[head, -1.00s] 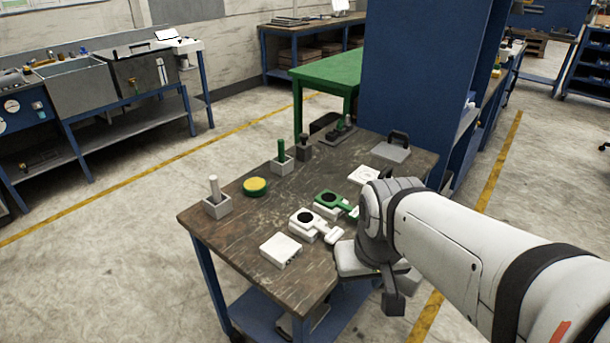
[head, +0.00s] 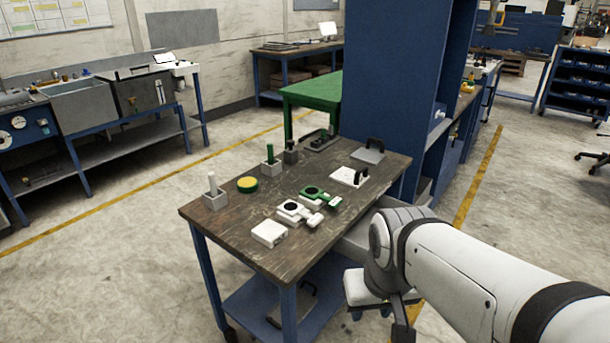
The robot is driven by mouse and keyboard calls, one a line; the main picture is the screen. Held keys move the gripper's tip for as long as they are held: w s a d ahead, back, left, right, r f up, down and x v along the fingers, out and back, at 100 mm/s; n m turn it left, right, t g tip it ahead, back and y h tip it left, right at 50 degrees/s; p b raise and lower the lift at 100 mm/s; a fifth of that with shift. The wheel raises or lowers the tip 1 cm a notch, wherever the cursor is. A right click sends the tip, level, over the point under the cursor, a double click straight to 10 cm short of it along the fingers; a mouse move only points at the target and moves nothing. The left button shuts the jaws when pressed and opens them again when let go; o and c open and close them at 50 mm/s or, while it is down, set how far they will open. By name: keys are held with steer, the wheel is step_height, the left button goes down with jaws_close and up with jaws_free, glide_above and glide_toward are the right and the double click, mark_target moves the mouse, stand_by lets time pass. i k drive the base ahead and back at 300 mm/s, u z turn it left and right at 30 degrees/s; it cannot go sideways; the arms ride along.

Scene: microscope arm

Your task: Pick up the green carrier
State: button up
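The green carrier (head: 312,192) lies on the wooden workbench (head: 235,230), right of its middle. It is a flat green piece with a dark round spot and a lighter handle-like end towards the right. A similar white carrier (head: 290,208) lies just in front of it, very close. My gripper (head: 403,328) shows only as a dark part below my wrist, low in the view. It is off the bench's right side, well apart from the green carrier. Its fingers are too hidden to tell whether they are open or shut.
A yellow-topped disc (head: 247,184) and upright posts in blocks (head: 214,195) stand left. A tall blue cabinet (head: 385,95) rises behind.

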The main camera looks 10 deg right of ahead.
mark_target(311, 193)
steer(key=i, duration=0.9)
steer(key=u, duration=0.05)
